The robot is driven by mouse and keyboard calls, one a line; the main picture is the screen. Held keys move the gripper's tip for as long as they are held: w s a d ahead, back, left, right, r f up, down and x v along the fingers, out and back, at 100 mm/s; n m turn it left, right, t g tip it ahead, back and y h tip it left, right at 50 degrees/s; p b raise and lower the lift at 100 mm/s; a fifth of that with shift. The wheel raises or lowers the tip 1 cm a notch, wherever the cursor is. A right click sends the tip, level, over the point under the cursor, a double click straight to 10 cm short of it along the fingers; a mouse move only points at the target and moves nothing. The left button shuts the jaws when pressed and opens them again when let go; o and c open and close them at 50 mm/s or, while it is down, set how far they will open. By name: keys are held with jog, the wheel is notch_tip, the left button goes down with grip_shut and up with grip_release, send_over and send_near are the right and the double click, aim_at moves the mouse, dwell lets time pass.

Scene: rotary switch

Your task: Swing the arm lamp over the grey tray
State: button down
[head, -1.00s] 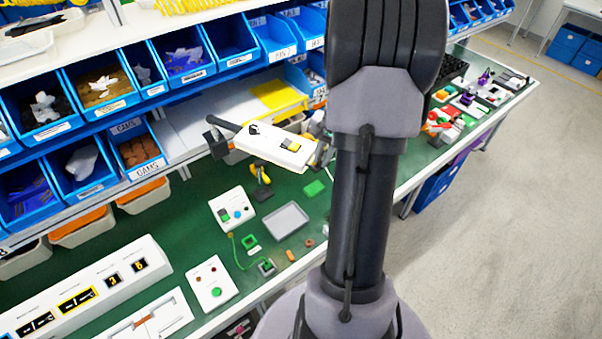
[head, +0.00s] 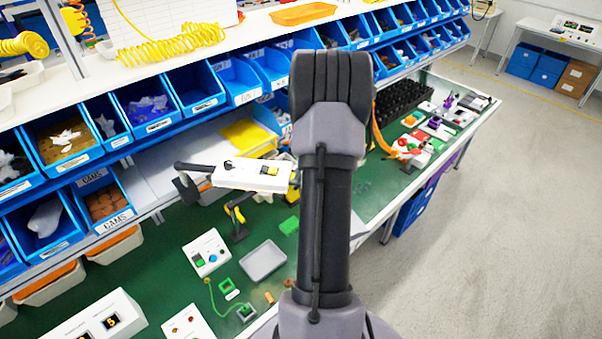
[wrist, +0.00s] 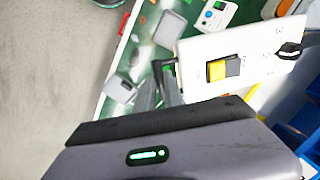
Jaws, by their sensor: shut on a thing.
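The arm lamp appears to be the white bar-shaped body (head: 252,176) with a black rotary knob and a yellow-and-black switch, joined to a dark arm at its left. It hangs above the bench, behind the grey tray. It also shows large in the wrist view (wrist: 240,55). My gripper (wrist: 158,88) is shut at the lamp's near end; the exact contact is hidden, and my arm covers the gripper in the head view. The grey tray (head: 263,262) lies empty on the green bench, in front of and below the lamp. It also shows in the wrist view (wrist: 169,30).
A white box with a blue knob (head: 206,252) stands left of the tray. A black-and-yellow stand (head: 237,215) rises between tray and lamp. Blue bins (head: 185,90) line the back. A black rack (head: 400,97) and coloured parts lie at right.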

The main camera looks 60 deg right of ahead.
jog(key=c, duration=1.8)
grip_release()
jog(key=shift+d+r, duration=0.15)
jog(key=shift+d, duration=0.05)
jog(key=shift+c, duration=0.2)
jog(key=shift+o, duration=0.6)
jog(key=shift+w+d, duration=0.1)
jog(key=shift+d, duration=0.1)
jog(key=shift+r, duration=0.25)
jog(key=s+d+r, duration=0.1)
jog(key=s+r, duration=0.2)
jog(key=r, duration=1.3)
jog(key=shift+r+p, duration=0.15)
jog(key=shift+p, duration=0.3)
